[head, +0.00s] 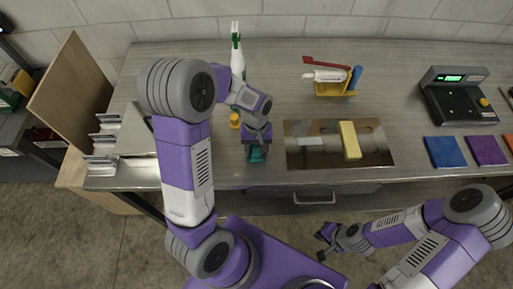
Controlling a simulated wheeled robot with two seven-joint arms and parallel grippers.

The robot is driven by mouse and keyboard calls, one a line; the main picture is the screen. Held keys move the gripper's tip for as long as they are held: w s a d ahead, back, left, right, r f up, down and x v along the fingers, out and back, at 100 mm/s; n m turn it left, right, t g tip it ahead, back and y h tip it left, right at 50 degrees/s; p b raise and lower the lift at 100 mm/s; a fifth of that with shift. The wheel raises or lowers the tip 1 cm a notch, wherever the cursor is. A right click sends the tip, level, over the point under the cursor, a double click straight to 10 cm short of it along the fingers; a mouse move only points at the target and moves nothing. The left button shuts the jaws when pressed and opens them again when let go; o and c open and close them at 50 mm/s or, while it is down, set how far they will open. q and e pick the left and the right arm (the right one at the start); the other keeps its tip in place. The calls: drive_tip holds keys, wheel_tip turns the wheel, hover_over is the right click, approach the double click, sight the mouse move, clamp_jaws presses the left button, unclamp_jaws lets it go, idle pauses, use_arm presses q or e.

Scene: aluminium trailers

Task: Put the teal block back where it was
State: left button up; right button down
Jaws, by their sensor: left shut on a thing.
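The teal block (257,155) is near the front edge of the metal bench (400,60). My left gripper (257,148) points down and is shut on it, covering its upper part. I cannot tell whether the block touches the bench top. My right gripper (322,246) is low in front of the bench, away from the block. Its fingers look apart, with nothing between them.
A small orange-yellow object (235,121) and a white-green bottle (237,60) stand behind. A yellow caddy (335,90), a scale (458,98), blue (444,152) and purple (486,150) squares are further right.

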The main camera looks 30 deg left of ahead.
use_arm(q)
drive_tip(key=shift+f, duration=0.2)
drive_tip(key=o, duration=1)
drive_tip(key=shift+w, duration=0.1)
drive_tip(key=shift+r, duration=0.2)
drive_tip(key=shift+r, duration=0.3)
wheel_tip(320, 180, up, 12)
drive_tip(key=w+p, duration=0.1)
drive_tip(key=p, duration=0.1)
drive_tip(key=shift+a+f, duration=0.25)
drive_tip(key=shift+a, duration=0.1)
drive_tip(key=shift+f, duration=0.1)
